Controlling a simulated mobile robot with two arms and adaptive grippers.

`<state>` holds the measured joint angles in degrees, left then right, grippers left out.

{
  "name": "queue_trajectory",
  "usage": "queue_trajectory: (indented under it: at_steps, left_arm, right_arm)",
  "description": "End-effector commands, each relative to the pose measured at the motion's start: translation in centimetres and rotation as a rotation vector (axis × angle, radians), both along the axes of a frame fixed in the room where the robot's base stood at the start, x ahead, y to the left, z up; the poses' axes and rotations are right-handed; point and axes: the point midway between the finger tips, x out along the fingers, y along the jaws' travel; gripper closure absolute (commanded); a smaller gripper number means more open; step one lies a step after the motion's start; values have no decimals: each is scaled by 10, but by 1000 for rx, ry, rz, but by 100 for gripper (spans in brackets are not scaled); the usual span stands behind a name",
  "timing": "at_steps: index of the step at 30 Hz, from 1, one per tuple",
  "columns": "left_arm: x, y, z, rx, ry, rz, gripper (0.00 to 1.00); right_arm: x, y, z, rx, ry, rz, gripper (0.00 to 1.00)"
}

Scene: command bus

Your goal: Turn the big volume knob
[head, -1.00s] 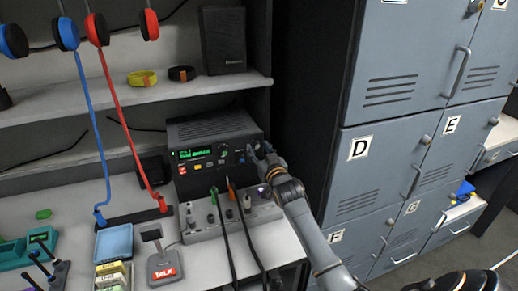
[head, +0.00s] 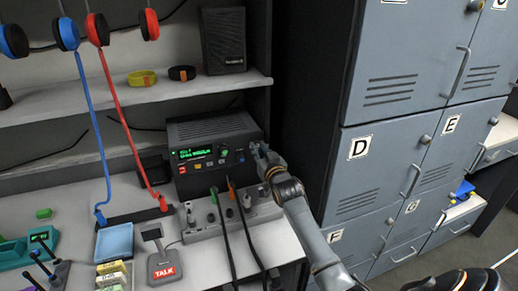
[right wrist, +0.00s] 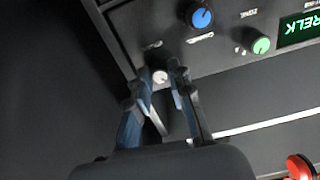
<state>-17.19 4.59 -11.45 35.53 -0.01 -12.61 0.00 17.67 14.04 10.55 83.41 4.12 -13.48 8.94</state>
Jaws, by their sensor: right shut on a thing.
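The black radio (head: 212,130) with a green lit display (head: 205,152) stands on the desk below the shelf. My right gripper (head: 257,150) is at the right end of its front panel. In the right wrist view my gripper (right wrist: 168,75) has its two fingers on either side of a pale round knob (right wrist: 160,78) near the panel's corner, shut on it. A larger-looking blue knob (right wrist: 201,17) and a green knob (right wrist: 261,45) are beside it, apart from the fingers. The labels are too blurred to read surely.
A grey box with plugs and cables (head: 205,228) stands in front of the radio. A TALK pedestal (head: 163,268) and blue tray (head: 114,243) are to the left. Grey lockers (head: 385,150) stand close on the right, and a speaker (head: 222,40) sits on the shelf above.

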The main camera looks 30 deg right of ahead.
Motion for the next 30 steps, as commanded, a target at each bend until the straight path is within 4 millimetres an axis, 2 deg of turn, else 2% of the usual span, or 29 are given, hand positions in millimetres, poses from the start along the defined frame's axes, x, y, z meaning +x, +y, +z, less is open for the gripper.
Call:
queue_trajectory:
  at_steps: [21,30]
  left_arm:
    - [0,0,21,0,0,0,60]
    - [0,0,25,0,0,0,60]
  right_arm:
    - [0,1,1,551,-131,0,100]
    - [0,1,0,714,-171,-1,100]
